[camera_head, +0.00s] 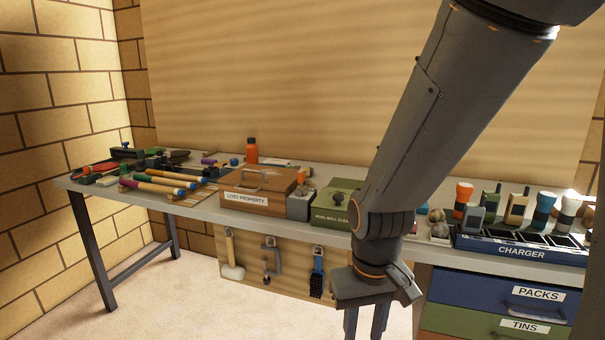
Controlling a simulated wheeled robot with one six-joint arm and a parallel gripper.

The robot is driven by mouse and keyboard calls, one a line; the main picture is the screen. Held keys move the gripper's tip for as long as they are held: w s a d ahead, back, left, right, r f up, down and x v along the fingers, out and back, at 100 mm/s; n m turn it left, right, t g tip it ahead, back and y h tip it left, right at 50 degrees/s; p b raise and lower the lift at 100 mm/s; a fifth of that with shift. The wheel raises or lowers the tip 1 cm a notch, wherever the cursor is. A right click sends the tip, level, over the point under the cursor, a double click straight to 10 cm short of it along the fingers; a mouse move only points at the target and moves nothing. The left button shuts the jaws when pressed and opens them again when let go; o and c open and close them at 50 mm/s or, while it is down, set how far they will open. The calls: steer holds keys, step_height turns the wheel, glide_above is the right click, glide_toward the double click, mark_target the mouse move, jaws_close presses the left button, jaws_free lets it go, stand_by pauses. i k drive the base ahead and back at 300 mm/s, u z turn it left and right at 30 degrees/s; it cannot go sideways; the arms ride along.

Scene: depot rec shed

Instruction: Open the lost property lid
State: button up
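The lost property box (245,198) is a brown wooden box with a white label on its front. It stands on the bench left of the picture's middle. Its lid (281,178) lies flat and looks shut, with an arched handle (252,187) on it. My gripper (366,325) hangs in front of the bench, well to the right of the box and lower than it, apart from it. Its two fingers point down with a gap between them and nothing visible in it. The fingertips are cut off by the bottom edge.
A grey container (299,207) and a green box (333,213) stand right of the lost property box. Rolled coloured tubes (160,187) lie left, an orange bottle (252,151) behind. A blue charger (520,250) sits right, above drawers (480,297). Tools hang below the bench front.

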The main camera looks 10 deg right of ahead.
mark_target(258, 176)
steer(key=u, duration=0.55)
steer(key=k, duration=0.65)
steer(key=z, duration=0.55)
steer(key=i, duration=0.5)
steer(key=k, duration=0.65)
steer(key=u, duration=0.7)
steer(key=i, duration=1.25)
